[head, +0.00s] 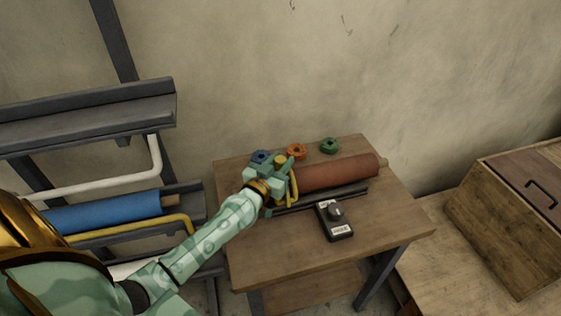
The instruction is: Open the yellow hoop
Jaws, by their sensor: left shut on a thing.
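A yellow hoop (130,230), a bent bar, runs along the front of the dark rack at the left, just below and in front of a blue roll (105,212). Its right end curves round near the rack's edge. My left gripper (284,178) is away from that hoop, over the table to its right. It is shut at the left end of a red-brown roll (335,173) lying on the table; the gripped end is hidden by the jaws. A narrow yellow strip shows beside the jaws; I cannot tell what it belongs to. My right gripper is out of view.
On the table (260,262) are a blue ring (260,156), an orange ring (296,151), a green ring (329,146) and a black device (335,224). A white hoop (85,187) is higher on the rack. A wooden chest (505,220) stands right. The table front is clear.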

